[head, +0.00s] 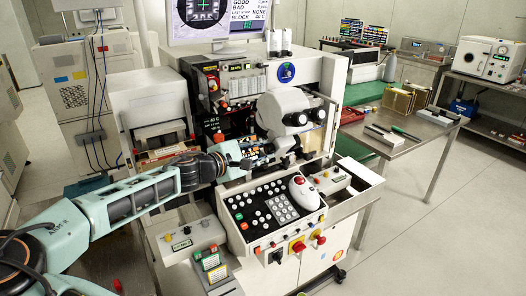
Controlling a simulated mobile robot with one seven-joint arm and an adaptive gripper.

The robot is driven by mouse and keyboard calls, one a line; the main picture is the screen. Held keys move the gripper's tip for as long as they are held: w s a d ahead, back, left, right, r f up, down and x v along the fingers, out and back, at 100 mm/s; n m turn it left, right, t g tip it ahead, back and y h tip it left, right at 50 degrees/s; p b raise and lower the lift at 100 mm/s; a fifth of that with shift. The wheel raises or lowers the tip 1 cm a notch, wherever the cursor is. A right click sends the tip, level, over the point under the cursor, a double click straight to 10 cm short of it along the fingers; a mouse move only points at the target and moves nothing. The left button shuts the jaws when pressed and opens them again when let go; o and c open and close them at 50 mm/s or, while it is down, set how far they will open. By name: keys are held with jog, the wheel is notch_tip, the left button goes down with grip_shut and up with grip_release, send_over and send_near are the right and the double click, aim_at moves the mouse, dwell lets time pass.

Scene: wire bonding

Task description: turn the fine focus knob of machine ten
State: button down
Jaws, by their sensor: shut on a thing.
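The wire bonding machine (328,88) stands in the middle of the head view, with a white microscope (284,110) on its front. My arm reaches in from the left, and my gripper (262,155) is at the lower left side of the microscope, above the keypad panel. The gripper is shut at the place of the fine focus knob. The knob itself is too small and too covered by the fingers to make out, so its turn cannot be told.
The button panel (262,222) with a red trackball (300,184) lies just below the gripper. A monitor (215,20) is above the machine. A small control box (190,240) sits below my arm. A steel table (420,150) stands at right, with open floor before it.

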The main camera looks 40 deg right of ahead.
jog(key=shift+f+b, duration=0.1)
jog(key=shift+b, duration=0.2)
jog(key=shift+f+m+b, duration=0.2)
jog(key=shift+m+b, duration=0.2)
jog(key=shift+b, duration=0.4)
jog(key=m+t+b, duration=0.1)
jog(key=b, duration=0.2)
jog(key=shift+f+m+h+b, duration=0.15)
jog(key=shift+m+h+b, duration=0.15)
jog(key=shift+h+b, duration=0.1)
jog(key=m+h+b, duration=0.1)
jog(key=m+b, duration=0.1)
jog(key=b, duration=0.2)
jog(key=shift+s+t, duration=0.1)
jog(key=shift+t, duration=0.2)
jog(key=shift+r+m+h+b, duration=0.2)
jog(key=shift+m+h+b, duration=0.1)
jog(key=shift+m+b, duration=0.85)
jog(key=c, duration=1.7)
grip_release()
jog(key=shift+o, duration=0.2)
